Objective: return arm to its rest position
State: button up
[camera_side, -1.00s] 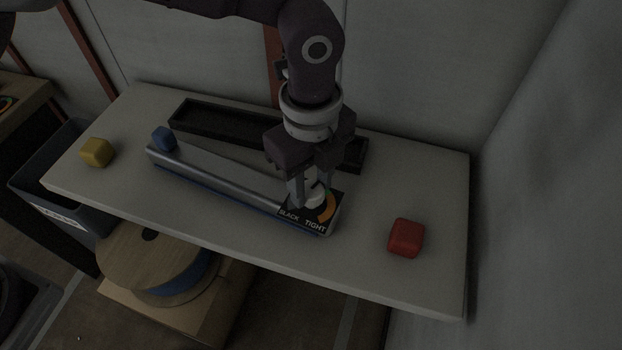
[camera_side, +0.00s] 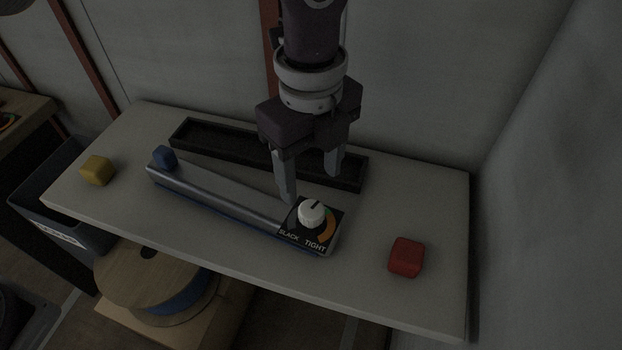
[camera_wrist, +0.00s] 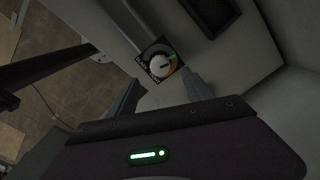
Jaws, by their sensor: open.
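My gripper (camera_side: 311,188) is open and empty, fingers pointing down, raised above and slightly behind the dial end of the long rail device. The white knob (camera_side: 311,213) sits on a black panel marked SLACK and TIGHT with an orange and green arc; its dark pointer mark is toward the top of the picture. The knob (camera_wrist: 164,66) and panel also show in the wrist view, beyond my fingers and apart from them. The grey and blue rail (camera_side: 215,195) runs left from the panel, with a blue block (camera_side: 164,157) at its far left end.
A long black tray (camera_side: 225,142) lies behind the rail, partly hidden by my gripper. A yellow block (camera_side: 97,170) is at the table's left, a red block (camera_side: 406,257) at the right. The pale table (camera_side: 430,195) has free room at right. A wall stands behind.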

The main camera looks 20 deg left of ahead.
dwell(0.3)
jog(key=s+a+r+n+t, duration=0.25)
jog(key=a+r+n, duration=0.35)
jog(key=a, duration=0.4)
jog(key=s+a+r+n+t, duration=0.1)
jog(key=s+a+r+n, duration=0.2)
jog(key=a+r+n, duration=0.55)
jog(key=s+a+f+n+t, duration=0.1)
jog(key=s+a+f+n, duration=0.1)
jog(key=s+a+n, duration=0.3)
jog(key=s+a+f+n+t, duration=0.1)
jog(key=s+a+f+n, duration=0.1)
jog(key=s+a+n, duration=0.3)
jog(key=s+a, duration=0.2)
jog(key=s, duration=0.1)
jog(key=shift+a+f, duration=0.15)
jog(key=shift+f, duration=0.1)
